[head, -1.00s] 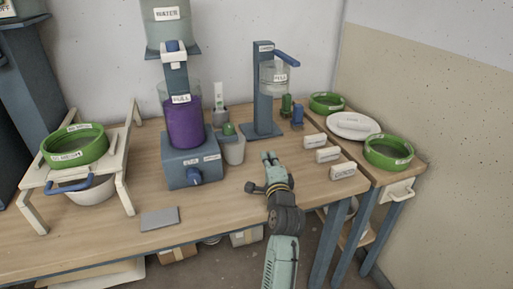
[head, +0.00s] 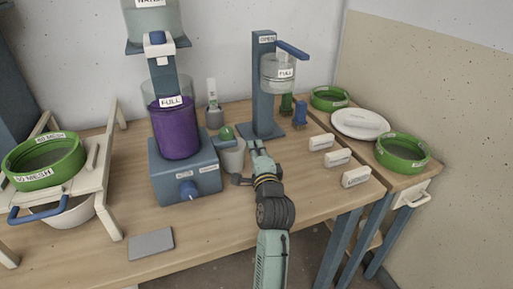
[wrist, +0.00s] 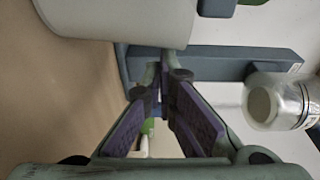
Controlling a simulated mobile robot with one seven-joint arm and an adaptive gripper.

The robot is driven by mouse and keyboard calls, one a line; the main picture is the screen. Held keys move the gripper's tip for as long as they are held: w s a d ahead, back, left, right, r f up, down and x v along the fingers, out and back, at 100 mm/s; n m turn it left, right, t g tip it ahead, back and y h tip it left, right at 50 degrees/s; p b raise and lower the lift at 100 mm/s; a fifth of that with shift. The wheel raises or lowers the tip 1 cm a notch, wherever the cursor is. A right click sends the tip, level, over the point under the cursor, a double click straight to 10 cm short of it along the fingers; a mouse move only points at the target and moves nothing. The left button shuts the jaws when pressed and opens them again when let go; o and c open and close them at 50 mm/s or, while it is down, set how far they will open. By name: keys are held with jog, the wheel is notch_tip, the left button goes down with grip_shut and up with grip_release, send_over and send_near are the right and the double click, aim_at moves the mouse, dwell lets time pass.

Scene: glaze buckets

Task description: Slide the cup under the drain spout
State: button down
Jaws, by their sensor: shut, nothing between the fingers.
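A pale grey cup (head: 233,160) stands on the table at the right side of the blue mixer base (head: 185,170). A green part (head: 226,133) shows at its rim; I cannot tell whether this is the drain spout. My gripper (head: 257,147) is low, just right of the cup, with its fingers shut and empty, pointing toward the blue stand (head: 263,95). In the wrist view a large pale cylinder, apparently the cup (wrist: 115,18), lies along the top beside my fingertips (wrist: 165,78). Whether they touch is unclear.
The stand holds a clear vessel (head: 283,72) marked FULL. Several white label blocks (head: 338,157) line the right table edge. A grey plate (head: 150,244) lies in front; the table between is clear.

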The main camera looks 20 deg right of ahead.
jog(key=shift+f, duration=0.2)
jog(key=shift+a+r, duration=0.1)
jog(key=shift+a, duration=0.15)
jog(key=shift+a, duration=0.15)
jog(key=shift+s+a+r+p, duration=0.1)
jog(key=shift+s+a+p, duration=0.05)
jog(key=shift+a+p, duration=0.65)
jog(key=shift+d, duration=0.1)
jog(key=shift+d, duration=0.1)
